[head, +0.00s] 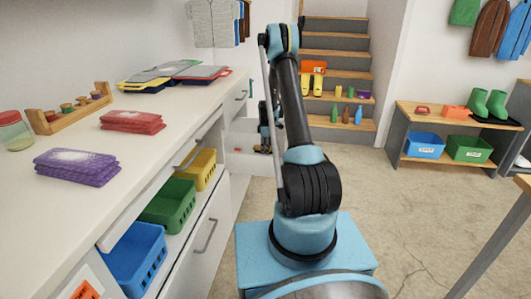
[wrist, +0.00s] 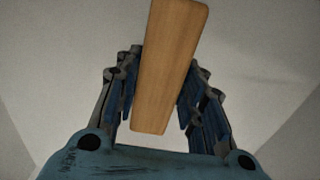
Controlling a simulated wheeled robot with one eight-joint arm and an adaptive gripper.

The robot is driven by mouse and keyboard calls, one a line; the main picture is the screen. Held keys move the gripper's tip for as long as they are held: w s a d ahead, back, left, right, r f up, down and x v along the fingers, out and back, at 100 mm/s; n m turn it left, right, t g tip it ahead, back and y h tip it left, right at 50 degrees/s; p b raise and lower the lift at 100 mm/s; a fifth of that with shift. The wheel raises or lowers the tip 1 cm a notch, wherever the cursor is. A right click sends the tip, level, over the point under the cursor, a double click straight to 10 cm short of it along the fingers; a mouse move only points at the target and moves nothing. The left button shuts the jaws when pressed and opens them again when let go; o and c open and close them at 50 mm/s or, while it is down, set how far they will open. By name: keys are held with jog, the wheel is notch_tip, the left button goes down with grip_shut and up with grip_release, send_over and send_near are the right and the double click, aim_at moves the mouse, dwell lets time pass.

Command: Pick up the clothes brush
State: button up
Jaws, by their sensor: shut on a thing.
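My gripper (wrist: 161,66) is closed around a plain wooden piece (wrist: 168,72) in the wrist view, with blue-padded fingers on both sides of it. The piece looks like the back or handle of the clothes brush; no bristles show, so I cannot tell for certain. It stands out lengthwise past the fingertips. In the head view my gripper (head: 264,143) is low beyond the counter's far end, small and partly hidden by my arm. The held piece cannot be made out there.
A white counter (head: 160,110) at the left holds folded cloths (head: 75,167) and a wooden rack (head: 70,113). Bins, including a green bin (head: 168,205), sit below it. Stairs (head: 335,60) rise behind my arm. A bench (head: 450,122) stands at right. The floor between is clear.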

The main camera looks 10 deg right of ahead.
notch_tip(320, 180, up, 10)
dwell(0.7)
